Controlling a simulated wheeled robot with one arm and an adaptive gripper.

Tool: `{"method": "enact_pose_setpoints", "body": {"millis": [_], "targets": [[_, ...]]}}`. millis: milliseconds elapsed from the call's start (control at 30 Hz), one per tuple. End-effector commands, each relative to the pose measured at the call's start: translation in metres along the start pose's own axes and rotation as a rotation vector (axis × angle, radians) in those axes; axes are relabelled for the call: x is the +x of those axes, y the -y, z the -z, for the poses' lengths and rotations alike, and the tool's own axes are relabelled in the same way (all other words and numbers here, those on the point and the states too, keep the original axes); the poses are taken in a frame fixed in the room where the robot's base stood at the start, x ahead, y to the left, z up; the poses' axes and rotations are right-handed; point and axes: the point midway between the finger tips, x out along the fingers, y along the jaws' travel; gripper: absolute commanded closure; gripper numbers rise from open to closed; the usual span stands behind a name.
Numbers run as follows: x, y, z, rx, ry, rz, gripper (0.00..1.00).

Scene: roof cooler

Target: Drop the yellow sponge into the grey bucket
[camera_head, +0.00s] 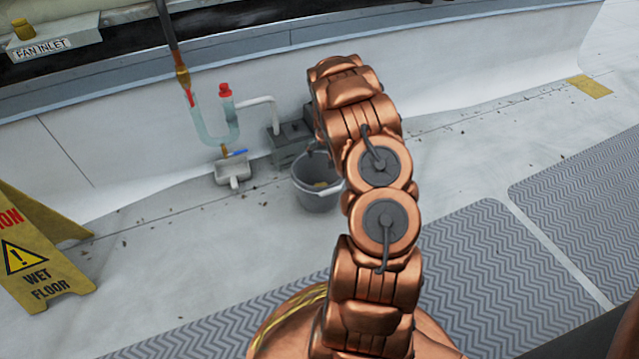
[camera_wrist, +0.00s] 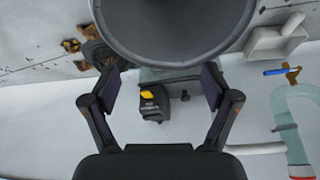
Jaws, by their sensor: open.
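The grey bucket (camera_head: 303,194) stands on the roof floor near the wall, partly hidden behind my arm in the head view. A small yellowish thing (camera_head: 320,185) shows inside it, probably the yellow sponge, but too small to be sure. In the wrist view the bucket (camera_wrist: 175,40) fills the top middle, cut off by the frame edge, and no sponge is seen there. My gripper (camera_wrist: 160,82) is open with nothing between its fingers, close to the bucket's rim. In the head view my gripper is mostly hidden behind the arm.
A grey box (camera_head: 288,145) and a drain pipe (camera_head: 215,130) stand by the wall, with a small white basin (camera_head: 231,170) nearby. A yellow wet-floor sign (camera_head: 35,255) stands at left. A flat yellow patch (camera_head: 590,86) lies far right. Grey mats (camera_head: 470,250) cover the front floor.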

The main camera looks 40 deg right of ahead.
Motion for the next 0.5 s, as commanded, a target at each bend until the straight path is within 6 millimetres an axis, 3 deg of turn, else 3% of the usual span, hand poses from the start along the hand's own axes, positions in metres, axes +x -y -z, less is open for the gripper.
{"method": "enact_pose_setpoints", "body": {"millis": [500], "targets": [[-0.068,0.001,0.000,-0.002,-0.001,0.000,0.14]]}}
